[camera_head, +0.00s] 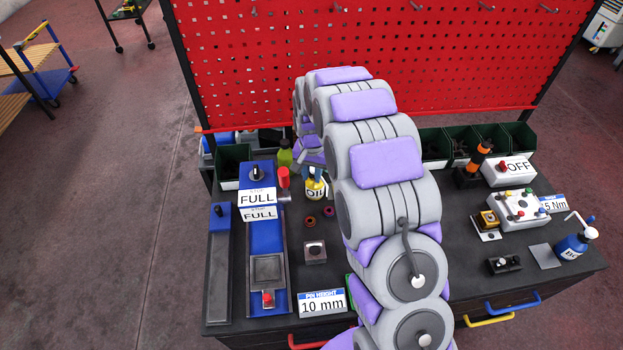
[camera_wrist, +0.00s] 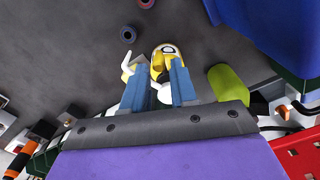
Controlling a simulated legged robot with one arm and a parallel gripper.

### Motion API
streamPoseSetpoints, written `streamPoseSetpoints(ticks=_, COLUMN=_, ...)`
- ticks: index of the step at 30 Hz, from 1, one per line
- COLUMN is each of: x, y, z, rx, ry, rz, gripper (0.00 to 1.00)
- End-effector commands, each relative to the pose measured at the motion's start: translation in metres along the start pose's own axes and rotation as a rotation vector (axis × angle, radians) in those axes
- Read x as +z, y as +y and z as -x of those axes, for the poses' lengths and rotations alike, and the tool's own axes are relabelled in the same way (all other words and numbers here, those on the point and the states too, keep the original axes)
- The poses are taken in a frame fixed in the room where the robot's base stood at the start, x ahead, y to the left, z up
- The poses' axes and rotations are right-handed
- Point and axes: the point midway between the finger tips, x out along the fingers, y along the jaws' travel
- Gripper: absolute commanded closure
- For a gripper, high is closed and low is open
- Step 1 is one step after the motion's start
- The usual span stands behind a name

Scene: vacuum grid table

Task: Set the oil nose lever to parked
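The oil bottle (camera_head: 315,188) stands on the dark table, left of my arm, with a yellow body and an "OIL" label. Its upper part is hidden by my gripper in the head view. In the wrist view the yellow bottle (camera_wrist: 157,66) shows just beyond my fingers, with a white curved piece to its left, perhaps the nose lever. My gripper (camera_wrist: 160,92) has two blue fingers standing apart at the bottle. A small white part shows in the gap, near the right finger. I cannot tell the lever's setting. In the head view my gripper (camera_head: 313,174) is small and partly hidden.
A green bottle (camera_head: 285,154) and a red-topped item (camera_head: 283,178) stand close left of the oil bottle. Small rings (camera_head: 311,221) lie in front. A blue fixture (camera_head: 266,238) is further left. Green bins (camera_head: 234,158) line the back below a red pegboard (camera_head: 360,60).

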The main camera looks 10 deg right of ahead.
Motion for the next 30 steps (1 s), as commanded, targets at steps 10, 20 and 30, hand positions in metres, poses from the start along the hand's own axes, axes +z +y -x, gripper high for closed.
streamPoseSetpoints(ticks=10, x=-0.002, y=-0.002, z=0.081, rx=-0.002, ry=0.006, rz=0.001, gripper=0.73)
streamPoseSetpoints(ticks=20, x=-0.002, y=-0.002, z=0.129, rx=-0.001, ry=0.004, rz=0.001, gripper=0.73)
streamPoseSetpoints(ticks=30, x=-0.001, y=-0.002, z=0.136, rx=0.001, ry=0.0, rz=0.0, gripper=0.73)
